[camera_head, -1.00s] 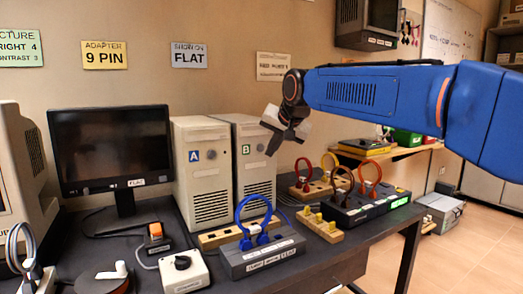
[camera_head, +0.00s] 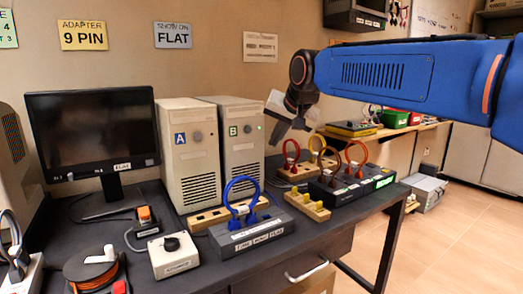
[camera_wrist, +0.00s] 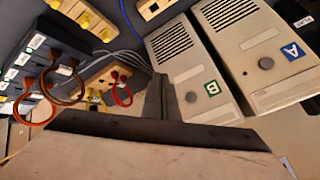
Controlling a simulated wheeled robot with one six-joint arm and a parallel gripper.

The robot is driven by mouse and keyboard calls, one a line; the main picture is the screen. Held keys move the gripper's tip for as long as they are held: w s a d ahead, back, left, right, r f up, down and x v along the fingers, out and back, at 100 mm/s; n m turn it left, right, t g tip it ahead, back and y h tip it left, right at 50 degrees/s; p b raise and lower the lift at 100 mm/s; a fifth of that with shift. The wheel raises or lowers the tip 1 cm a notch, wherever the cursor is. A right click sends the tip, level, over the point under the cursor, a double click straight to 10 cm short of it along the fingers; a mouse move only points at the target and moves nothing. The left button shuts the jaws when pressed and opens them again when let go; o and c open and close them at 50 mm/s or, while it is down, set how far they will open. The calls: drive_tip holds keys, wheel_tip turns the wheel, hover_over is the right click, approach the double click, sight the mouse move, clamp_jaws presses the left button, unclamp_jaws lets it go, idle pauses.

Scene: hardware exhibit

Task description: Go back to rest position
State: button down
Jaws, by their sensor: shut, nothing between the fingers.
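My gripper (camera_head: 276,131) hangs in the air at the end of my blue arm, just right of the computer tower marked B. Its fingers are together and empty, pointing down. In the wrist view the closed dark fingers (camera_wrist: 162,97) stand out in front of the pale gripper body, with tower B (camera_wrist: 205,88) to their right and a red cable loop (camera_wrist: 121,92) to their left. Nothing is seen touching the fingers. My arm reaches in from the right, roughly level.
A shelf (camera_head: 425,127) stands behind.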

drive_tip(key=s+d+f+n+g+h, duration=0.1)
drive_tip(key=s+d+f+h, duration=0.1)
drive_tip(key=s+d+f, duration=0.85)
drive_tip(key=s+d+f+g+h, duration=0.1)
drive_tip(key=s+d+f, duration=0.7)
drive_tip(key=s+d, duration=0.55)
drive_tip(key=s+d+f+g, duration=0.1)
drive_tip(key=s+d+f, duration=0.2)
drive_tip(key=s+f, duration=0.7)
drive_tip(key=shift+s+d+f+n+h, duration=0.3)
drive_tip(key=shift+s+d+f+h, duration=0.1)
drive_tip(key=shift+s, duration=0.35)
drive_tip(key=shift+r, duration=0.1)
